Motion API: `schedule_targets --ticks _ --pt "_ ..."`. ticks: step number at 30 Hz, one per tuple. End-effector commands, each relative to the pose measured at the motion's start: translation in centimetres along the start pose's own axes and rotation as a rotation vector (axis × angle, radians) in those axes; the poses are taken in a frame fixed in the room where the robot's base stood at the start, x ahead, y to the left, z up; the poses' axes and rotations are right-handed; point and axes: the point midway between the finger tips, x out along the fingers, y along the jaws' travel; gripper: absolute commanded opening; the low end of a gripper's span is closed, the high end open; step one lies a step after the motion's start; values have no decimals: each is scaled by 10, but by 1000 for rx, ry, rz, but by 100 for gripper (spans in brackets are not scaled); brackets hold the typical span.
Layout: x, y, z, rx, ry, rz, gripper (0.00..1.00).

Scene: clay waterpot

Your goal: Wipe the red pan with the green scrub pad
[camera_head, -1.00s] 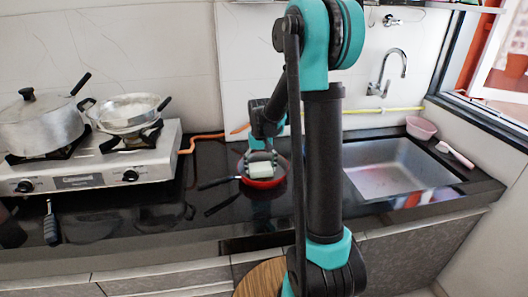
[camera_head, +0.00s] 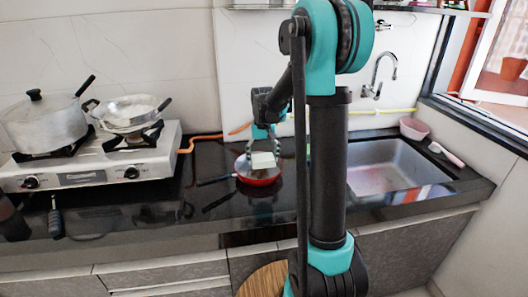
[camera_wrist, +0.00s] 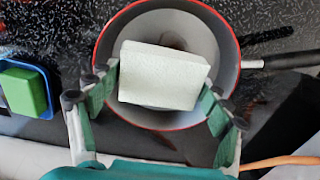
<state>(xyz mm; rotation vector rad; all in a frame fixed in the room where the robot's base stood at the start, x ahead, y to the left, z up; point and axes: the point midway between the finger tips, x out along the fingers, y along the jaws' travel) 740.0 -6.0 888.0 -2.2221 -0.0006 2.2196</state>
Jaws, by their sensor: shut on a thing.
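The red pan (camera_head: 259,180) sits on the black counter, its dark handle pointing left. In the wrist view the red-rimmed pan (camera_wrist: 228,50) has a grey inside with brownish marks beyond and below the pad. A pale green, nearly white block-shaped pad (camera_head: 263,160) is over the pan; it also shows in the wrist view (camera_wrist: 165,75). My gripper (camera_wrist: 160,92) is shut on the pad, one finger at each side. In the head view my gripper (camera_head: 270,142) is partly hidden by my arm. I cannot tell whether the pad touches the pan floor.
A stove (camera_head: 95,165) with a lidded pot (camera_head: 42,122) and a second pan (camera_head: 130,112) stands left. A sink (camera_head: 395,168) and pink bowl (camera_head: 413,128) are right. A green block (camera_wrist: 22,90) sits in a blue holder (camera_wrist: 50,75) beside the red pan.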

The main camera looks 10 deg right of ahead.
Motion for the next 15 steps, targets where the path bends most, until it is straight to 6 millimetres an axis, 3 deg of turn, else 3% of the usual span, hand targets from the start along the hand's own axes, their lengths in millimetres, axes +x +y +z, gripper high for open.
schedule_targets --ticks 9,15 --pt "-27 1 -8 0 0 0 51" --pt "-33 1 -9 0 0 0 51"
